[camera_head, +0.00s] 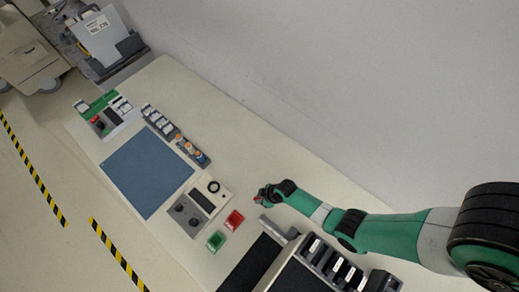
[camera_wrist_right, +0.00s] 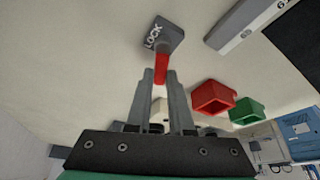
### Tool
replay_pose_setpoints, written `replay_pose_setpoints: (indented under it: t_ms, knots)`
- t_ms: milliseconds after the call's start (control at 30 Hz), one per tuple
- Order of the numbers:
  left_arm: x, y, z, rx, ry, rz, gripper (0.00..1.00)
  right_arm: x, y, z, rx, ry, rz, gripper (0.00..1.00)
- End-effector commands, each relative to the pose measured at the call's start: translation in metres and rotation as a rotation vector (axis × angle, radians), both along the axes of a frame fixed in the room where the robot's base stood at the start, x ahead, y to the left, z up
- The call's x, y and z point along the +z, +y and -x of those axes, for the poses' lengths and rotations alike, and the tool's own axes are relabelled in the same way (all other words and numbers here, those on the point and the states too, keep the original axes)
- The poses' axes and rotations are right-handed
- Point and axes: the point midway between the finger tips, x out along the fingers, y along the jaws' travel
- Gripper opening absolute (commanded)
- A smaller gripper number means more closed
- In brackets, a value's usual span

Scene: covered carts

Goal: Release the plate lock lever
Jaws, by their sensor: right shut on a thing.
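The plate lock lever is a short red handle (camera_wrist_right: 161,67) on a dark grey block (camera_wrist_right: 167,36) marked LOCK, in the right wrist view. My right gripper (camera_wrist_right: 161,84) has its two grey fingers on either side of the red handle and is shut on it. In the head view my right gripper (camera_head: 262,196) is low over the bench, near its back side, with a little red showing at its tip. There it hides most of the lever and block. My left gripper is not in view.
A red bin (camera_head: 234,220) and a green bin (camera_head: 215,241) stand left of the gripper in the head view. A control box with a knob (camera_head: 201,206) and a blue mat (camera_head: 147,172) lie farther left. A rack of dark modules (camera_head: 338,264) stands below my right arm.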

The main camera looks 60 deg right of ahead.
Motion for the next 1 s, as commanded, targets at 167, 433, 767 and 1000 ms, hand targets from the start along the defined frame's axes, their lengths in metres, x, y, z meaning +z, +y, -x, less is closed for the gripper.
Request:
replay_pose_setpoints:
  t_ms: [167,433,767,1000]
  knots:
    - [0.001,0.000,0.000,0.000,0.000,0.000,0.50,0.000,-0.002,0.000,-0.090,0.000,0.001,0.00]
    - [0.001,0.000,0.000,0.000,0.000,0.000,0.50,0.000,-0.003,-0.001,-0.097,0.000,0.000,0.00]
    - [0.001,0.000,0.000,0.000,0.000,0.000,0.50,0.000,-0.003,-0.001,-0.095,0.000,0.000,0.50]
    - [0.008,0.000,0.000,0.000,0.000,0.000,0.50,0.010,-0.003,0.002,-0.095,-0.001,-0.001,0.50]
